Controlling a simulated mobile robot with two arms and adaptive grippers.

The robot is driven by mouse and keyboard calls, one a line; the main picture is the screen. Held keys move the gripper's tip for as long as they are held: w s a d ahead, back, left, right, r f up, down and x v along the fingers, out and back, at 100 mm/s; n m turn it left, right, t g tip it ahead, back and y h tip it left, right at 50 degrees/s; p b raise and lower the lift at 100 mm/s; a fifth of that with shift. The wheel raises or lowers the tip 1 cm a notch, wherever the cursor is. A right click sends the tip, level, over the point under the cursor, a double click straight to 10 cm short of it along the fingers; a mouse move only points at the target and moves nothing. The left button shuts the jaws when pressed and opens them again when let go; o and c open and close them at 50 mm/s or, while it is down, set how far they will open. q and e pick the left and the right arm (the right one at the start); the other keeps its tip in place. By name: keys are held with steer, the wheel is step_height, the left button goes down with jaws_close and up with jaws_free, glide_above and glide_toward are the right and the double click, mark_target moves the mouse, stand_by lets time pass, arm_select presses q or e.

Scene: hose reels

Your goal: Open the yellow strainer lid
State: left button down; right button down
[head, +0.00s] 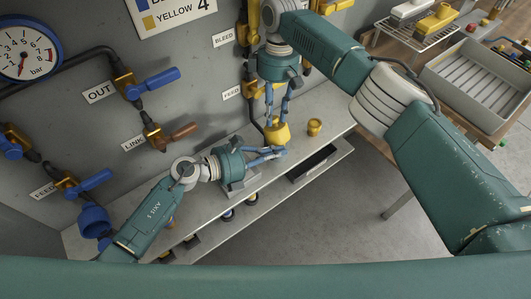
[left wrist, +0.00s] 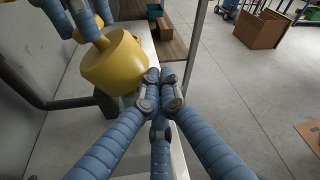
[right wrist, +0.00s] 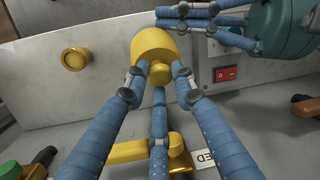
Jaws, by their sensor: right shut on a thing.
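The yellow strainer (head: 279,137) stands at the wall edge of the grey bench and also shows in the left wrist view (left wrist: 115,65). Its yellow lid (right wrist: 152,42) has a small round knob (right wrist: 158,62). My right gripper (head: 272,118) points down from above, its fingers shut around the knob. Whether the lid is apart from the body cannot be told. My left gripper (head: 282,152) is low beside the strainer on its near side. Its fingertips are together (left wrist: 160,88) with nothing visible between them.
A small yellow round fitting (head: 315,127) stands on the bench (head: 330,122) right of the strainer. A grey tray (head: 478,85) lies on the table at right.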

arm_select(q)
steer(key=shift+w+d, duration=0.2)
steer(key=shift+d, duration=0.1)
arm_select(e)
steer(key=shift+f, duration=0.1)
arm_select(q)
steer(key=shift+r, duration=0.1)
arm_select(e)
steer(key=c, duration=1.4)
jaws_free()
steer(key=shift+d, duration=0.1)
arm_select(q)
steer(key=shift+w+a+r+n, duration=0.3)
steer(key=shift+w+r, duration=0.2)
steer(key=shift+r, duration=0.3)
